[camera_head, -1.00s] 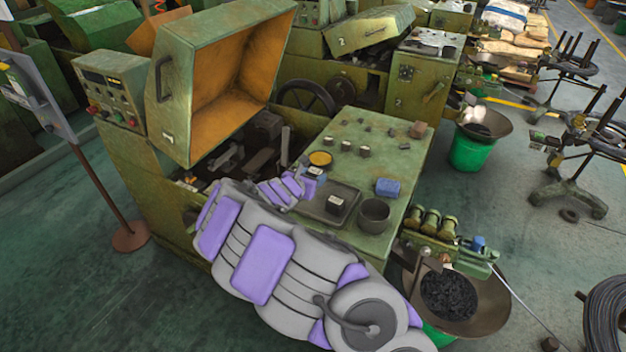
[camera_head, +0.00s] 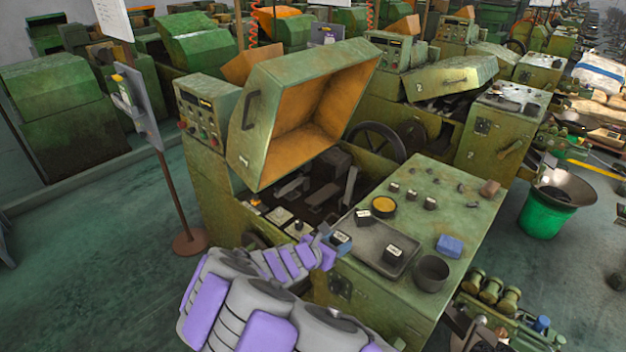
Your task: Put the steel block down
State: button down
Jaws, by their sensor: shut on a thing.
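My gripper (camera_head: 328,240) is at the left edge of the green machine's top. A small dark block with a pale top (camera_head: 342,242), apparently the steel block, is at its tips, and the gripper is shut on it. The fingers are small and partly hidden by my arm. The block appears beside the left edge of a dark shallow tray (camera_head: 373,265); I cannot tell whether it touches anything below. Another dark labelled block (camera_head: 393,251) sits in the tray. A third labelled block (camera_head: 362,216) is behind the tray, near a round yellow-topped tin (camera_head: 384,206).
A dark cup (camera_head: 432,273) and a blue block (camera_head: 449,245) stand right of the tray. Several small metal parts lie farther back on the green top (camera_head: 465,210). The machine's raised hood (camera_head: 300,115) stands open behind my gripper, over an exposed mechanism.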

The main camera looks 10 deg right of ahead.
aim_at(335, 233)
jog(key=w+r+n, duration=0.1)
jog(key=r, duration=0.2)
jog(key=w+r+n+t+y, duration=0.1)
jog(key=r, duration=0.2)
jog(key=w+r+t+y, duration=0.1)
jog(key=r, duration=0.3)
jog(key=shift+d+n+b, duration=0.3)
jog(key=shift+n+b, duration=0.05)
jog(key=shift+n, duration=0.05)
jog(key=a+r+n+t+y, duration=0.2)
jog(key=a+r+n+y, duration=0.2)
jog(key=r, duration=0.3)
jog(key=shift+s+r+t+y+b, duration=0.2)
jog(key=shift+s+t+y+b, duration=0.1)
jog(key=shift+t, duration=0.1)
